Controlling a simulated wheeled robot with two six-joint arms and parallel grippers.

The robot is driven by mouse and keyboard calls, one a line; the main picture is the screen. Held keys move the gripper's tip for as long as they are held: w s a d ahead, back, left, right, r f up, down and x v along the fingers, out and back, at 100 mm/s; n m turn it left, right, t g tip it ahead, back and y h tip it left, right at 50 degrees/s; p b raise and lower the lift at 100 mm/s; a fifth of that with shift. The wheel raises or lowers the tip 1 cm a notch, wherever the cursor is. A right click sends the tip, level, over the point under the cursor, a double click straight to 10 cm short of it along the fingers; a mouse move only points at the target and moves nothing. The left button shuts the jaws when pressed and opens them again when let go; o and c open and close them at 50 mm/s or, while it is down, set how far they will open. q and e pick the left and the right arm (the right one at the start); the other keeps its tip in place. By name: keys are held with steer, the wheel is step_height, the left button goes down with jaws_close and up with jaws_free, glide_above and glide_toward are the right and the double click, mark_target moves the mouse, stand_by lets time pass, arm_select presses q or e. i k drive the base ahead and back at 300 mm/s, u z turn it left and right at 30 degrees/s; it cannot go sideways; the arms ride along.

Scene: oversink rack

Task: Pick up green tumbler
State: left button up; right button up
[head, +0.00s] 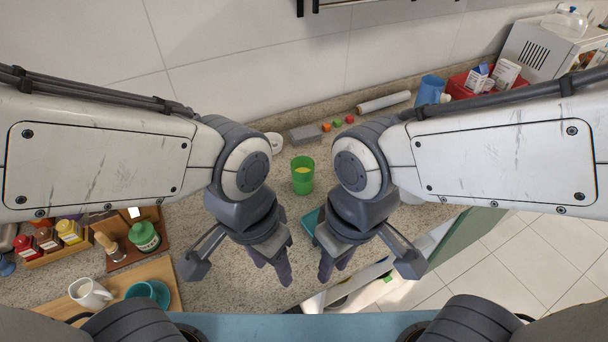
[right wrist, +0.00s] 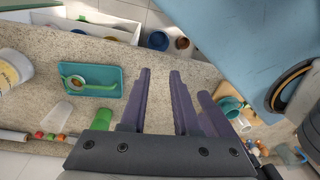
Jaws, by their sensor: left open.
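The green tumbler (head: 302,182) stands upright on the speckled counter, between my two wrists in the head view. Something yellow shows inside it. A green shape (right wrist: 103,118) at the left of my gripper base in the right wrist view looks like the same tumbler, partly hidden. My left gripper (head: 270,270) is open and empty, nearer to me than the tumbler and apart from it. My right gripper (head: 334,266) is open and empty beside the left one, also nearer to me; its fingers show in the right wrist view (right wrist: 160,82).
A teal tray (right wrist: 110,92) with a green-banded object lies right of the tumbler, partly behind my right wrist (head: 308,222). A grey block (head: 305,134) and small colored items sit behind. A wooden board (head: 160,270) with mugs lies front left. An open drawer is front right.

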mark_target(302, 166)
steer(key=u, duration=1.95)
steer(key=k, duration=0.9)
steer(key=z, duration=1.1)
steer(key=i, duration=0.95)
